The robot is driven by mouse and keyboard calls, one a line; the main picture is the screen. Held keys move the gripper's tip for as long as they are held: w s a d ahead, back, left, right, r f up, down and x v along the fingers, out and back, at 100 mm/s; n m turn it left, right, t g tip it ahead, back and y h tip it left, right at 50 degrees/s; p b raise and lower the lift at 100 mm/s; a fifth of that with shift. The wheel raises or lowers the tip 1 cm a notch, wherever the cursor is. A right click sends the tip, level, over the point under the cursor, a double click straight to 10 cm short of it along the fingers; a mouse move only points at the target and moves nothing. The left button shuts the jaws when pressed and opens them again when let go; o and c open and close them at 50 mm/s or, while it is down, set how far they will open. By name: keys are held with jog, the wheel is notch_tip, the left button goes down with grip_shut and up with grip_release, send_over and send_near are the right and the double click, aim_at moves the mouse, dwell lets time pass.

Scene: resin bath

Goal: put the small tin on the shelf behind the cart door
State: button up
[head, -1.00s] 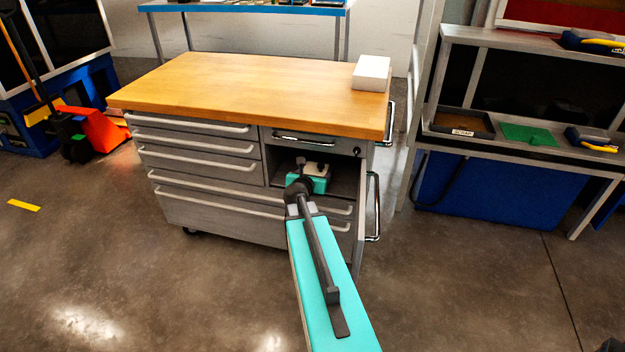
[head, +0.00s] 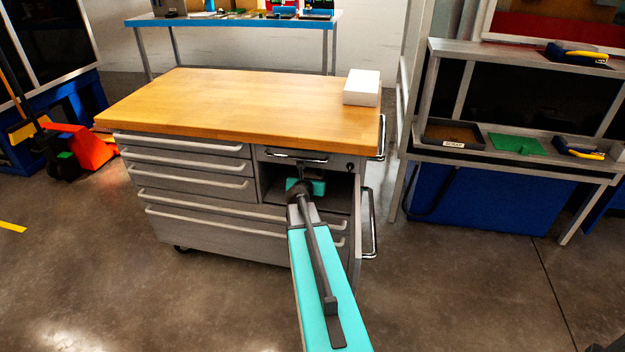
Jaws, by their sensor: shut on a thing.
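The cart (head: 215,233) is a grey cabinet with a wooden top. Its door (head: 361,235) stands open, seen nearly edge-on at the right of the compartment. The shelf (head: 338,198) is the dark floor of the open compartment behind the doorway. My gripper (head: 312,173) is inside the upper part of this compartment, under the drawer above it. It is dark, small and mostly hidden by my wrist. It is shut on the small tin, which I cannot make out. Whether the tin touches the shelf cannot be seen.
A white box (head: 362,88) sits on the cart top's right back corner. The compartment has free room to the right of my wrist. A grey bench (head: 440,152) with trays stands at right, a blue table (head: 235,20) behind, an orange pallet truck (head: 85,150) at left.

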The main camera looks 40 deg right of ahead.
jog(key=shift+f+b, duration=1.65)
jog(key=shift+b, duration=0.3)
jog(key=shift+f, duration=0.1)
jog(key=o, duration=2.1)
jog(key=shift+p+v, duration=0.75)
jog(key=shift+v, duration=3.95)
jog(key=p+v, duration=0.2)
jog(key=p, duration=0.4)
jog(key=shift+s+a, duration=0.1)
jog(key=shift+a, duration=0.05)
